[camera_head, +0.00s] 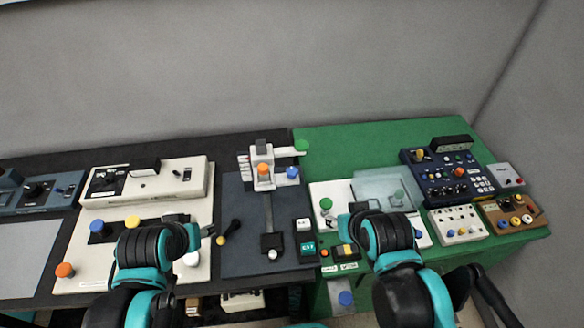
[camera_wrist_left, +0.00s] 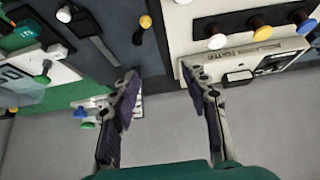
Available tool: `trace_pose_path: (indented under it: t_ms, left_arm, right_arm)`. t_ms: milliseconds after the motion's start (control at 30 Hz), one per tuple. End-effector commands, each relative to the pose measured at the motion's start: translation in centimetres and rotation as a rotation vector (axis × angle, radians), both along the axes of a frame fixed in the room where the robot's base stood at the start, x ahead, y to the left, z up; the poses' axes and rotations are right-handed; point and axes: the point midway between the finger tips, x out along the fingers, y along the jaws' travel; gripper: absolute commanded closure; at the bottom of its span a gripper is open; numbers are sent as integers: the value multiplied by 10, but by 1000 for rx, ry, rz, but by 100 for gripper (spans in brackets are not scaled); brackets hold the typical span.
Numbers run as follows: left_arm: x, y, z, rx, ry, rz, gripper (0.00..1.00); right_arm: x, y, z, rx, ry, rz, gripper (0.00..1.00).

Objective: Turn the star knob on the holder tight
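The white holder (camera_head: 262,160) stands upright at the back of the dark grey mat, with a rod running forward from it. It carries an orange knob (camera_head: 263,169), a blue knob (camera_head: 292,173) and a green knob (camera_head: 302,145); I cannot tell which is star-shaped. In the left wrist view the blue knob (camera_wrist_left: 80,112) and green knob (camera_wrist_left: 88,125) show beside the left finger. My left gripper (camera_wrist_left: 163,72) is open and empty, above the table, left of and in front of the holder. My right gripper (camera_head: 344,224) is over the green mat's front; its fingers are mostly hidden.
A black block with a white knob (camera_head: 272,254) sits near the rod's front end. A black lever with a yellow end (camera_head: 221,240) lies left of it. A cream instrument (camera_head: 150,182) stands left, a dark blue box (camera_head: 445,175) right. The grey mat (camera_head: 239,260) has bare room.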

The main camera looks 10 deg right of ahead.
Motion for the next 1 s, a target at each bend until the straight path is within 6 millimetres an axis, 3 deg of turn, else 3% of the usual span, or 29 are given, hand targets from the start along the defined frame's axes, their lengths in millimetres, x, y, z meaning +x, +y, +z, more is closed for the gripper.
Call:
trace_pose_path:
  t_ms: [33,200,400,600,733,833,1000]
  left_arm:
    - [11,-8,15,-9,22,-7,51]
    - [54,-46,55,-41,145,-21,51]
    - [106,-105,80,-53,300,-26,51]
    - [150,-176,82,-34,447,-22,51]
    - [166,-215,74,-11,522,-13,51]
    - [172,-236,66,4,559,-7,51]
    - [175,-250,56,15,586,-1,51]
  right_arm:
    - [0,0,7,0,0,0,56]
    - [0,0,26,0,0,0,56]
    - [0,0,47,0,0,0,56]
    - [0,0,67,0,0,0,56]
    - [0,0,76,0,0,0,56]
    - [0,0,81,0,0,0,56]
    - [0,0,82,0,0,0,56]
